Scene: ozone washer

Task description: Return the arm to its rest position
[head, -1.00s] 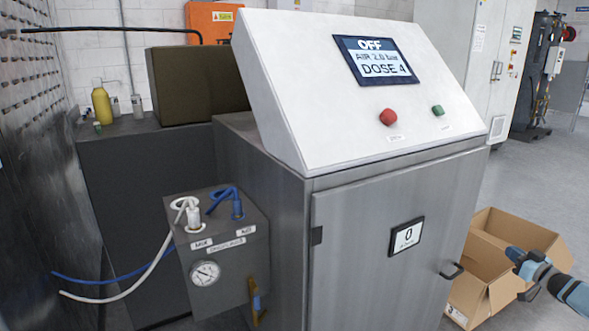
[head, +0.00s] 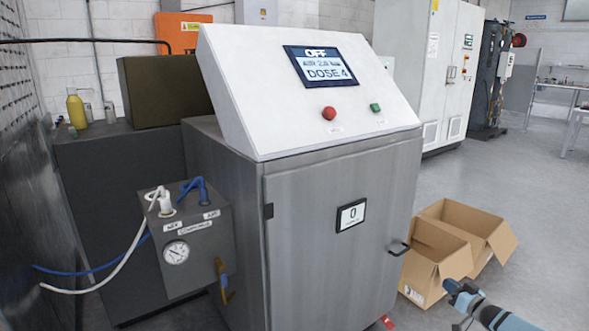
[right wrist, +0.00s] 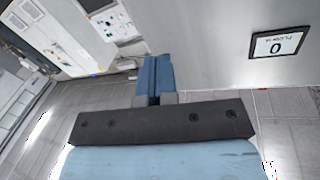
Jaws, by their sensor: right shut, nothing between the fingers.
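My right gripper (head: 458,290) is at the lower right of the head view, in front of the cardboard box and to the right of the washer cabinet. In the right wrist view its blue fingers (right wrist: 154,78) are together with nothing between them. The ozone washer (head: 335,225) stands in the middle, its door shut. Its screen (head: 320,66) reads OFF and DOSE 4. A red button (head: 328,113) and a green button (head: 375,107) sit on its sloped panel. My left gripper is not in view.
An open cardboard box (head: 440,262) stands on the floor right of the washer, close to my right gripper. The door handle (head: 399,249) sticks out nearby.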

